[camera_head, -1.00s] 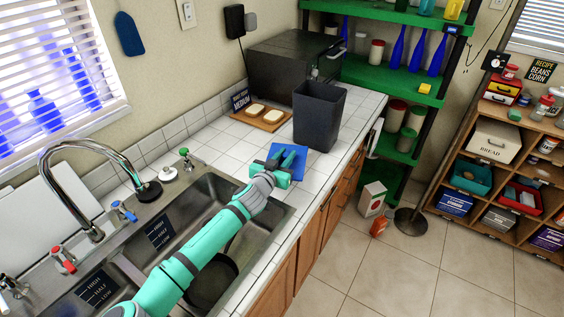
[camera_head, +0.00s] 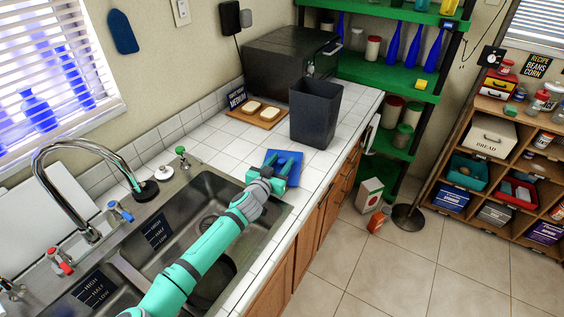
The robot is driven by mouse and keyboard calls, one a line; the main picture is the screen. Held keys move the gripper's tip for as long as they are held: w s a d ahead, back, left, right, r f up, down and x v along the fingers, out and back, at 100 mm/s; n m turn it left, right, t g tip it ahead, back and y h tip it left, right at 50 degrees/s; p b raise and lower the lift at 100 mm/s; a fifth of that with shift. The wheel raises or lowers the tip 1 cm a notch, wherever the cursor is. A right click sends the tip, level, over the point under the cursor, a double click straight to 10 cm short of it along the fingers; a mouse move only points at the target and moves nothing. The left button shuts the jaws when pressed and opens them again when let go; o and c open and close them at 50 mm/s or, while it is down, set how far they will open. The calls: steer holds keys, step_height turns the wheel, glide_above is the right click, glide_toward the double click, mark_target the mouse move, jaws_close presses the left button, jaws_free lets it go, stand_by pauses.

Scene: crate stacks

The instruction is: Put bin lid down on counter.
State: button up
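A flat blue square piece (camera_head: 290,162) lies on the white tiled counter (camera_head: 330,160), between the sink and the dark bin. It is the only lid-like thing I see, but I cannot tell for sure that it is the bin lid. The dark grey bin (camera_head: 314,115) stands upright on the counter behind it, open at the top. My gripper (camera_head: 278,170) is at the near left edge of the blue piece, low over the counter. Its teal fingers look spread apart, with nothing clearly held between them. The gripper partly covers the blue piece.
The sink (camera_head: 200,205) with a curved faucet (camera_head: 85,150) lies under my arm. A green shelf (camera_head: 390,75) stands beyond the counter's end. Counter right of the gripper is narrow.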

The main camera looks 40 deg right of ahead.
steer(key=shift+w+a+r, duration=0.1)
steer(key=shift+a+r, duration=0.1)
steer(key=shift+a, duration=0.2)
steer(key=v, duration=1.1)
steer(key=shift+s, duration=0.45)
